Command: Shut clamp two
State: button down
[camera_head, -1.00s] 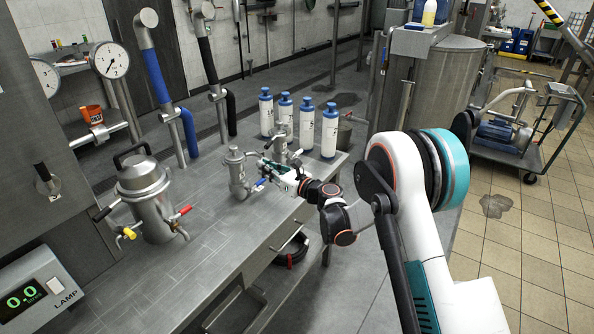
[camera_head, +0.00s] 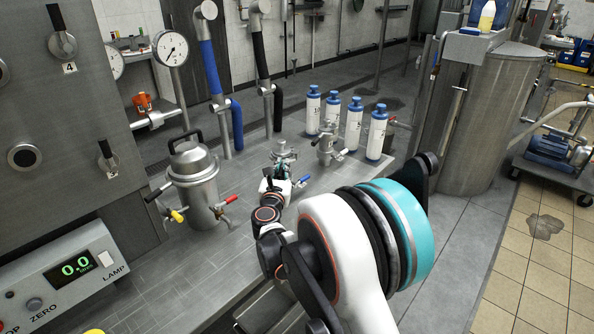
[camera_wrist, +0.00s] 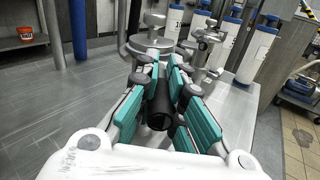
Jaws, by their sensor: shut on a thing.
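My gripper (camera_head: 279,172) is at a small steel vessel (camera_head: 284,155) on the bench, at its near side. In the wrist view, the teal fingers of my gripper (camera_wrist: 160,75) are shut on a black cylindrical handle (camera_wrist: 160,110) that points toward the camera. The same steel vessel (camera_wrist: 150,45) stands just beyond the fingers, with a post on top. The handle is hidden by my gripper in the head view. A blue lever (camera_head: 303,181) sticks out beside my gripper. No number shows on the clamps, so I cannot tell which is clamp two.
A larger lidded vessel (camera_head: 195,185) with red, yellow and black levers stands to the left. Another small steel vessel (camera_head: 327,148) and several white bottles (camera_head: 353,125) with blue caps stand to the right. A display box (camera_head: 75,268) is at the lower left.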

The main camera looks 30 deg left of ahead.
jog(key=shift+s+a+f+m+t+h, duration=0.15)
jog(key=shift+a+m+t+h, duration=0.1)
jog(key=shift+a+m+h, duration=0.65)
jog(key=shift+s+a+m+t+h, duration=0.1)
jog(key=shift+a+m+t+h, duration=0.3)
jog(key=shift+h, duration=0.85)
jog(key=shift+s+a+f+m+t+h, duration=0.1)
jog(key=shift+s+a+m+t+h, duration=0.05)
jog(key=shift+a+m+h, duration=0.8)
jog(key=shift+d+r, duration=0.1)
jog(key=c, duration=1.7)
grip_release()
jog(key=shift+o, duration=0.3)
jog(key=shift+w, duration=0.1)
jog(key=s, duration=1.2)
jog(key=shift+d, duration=0.4)
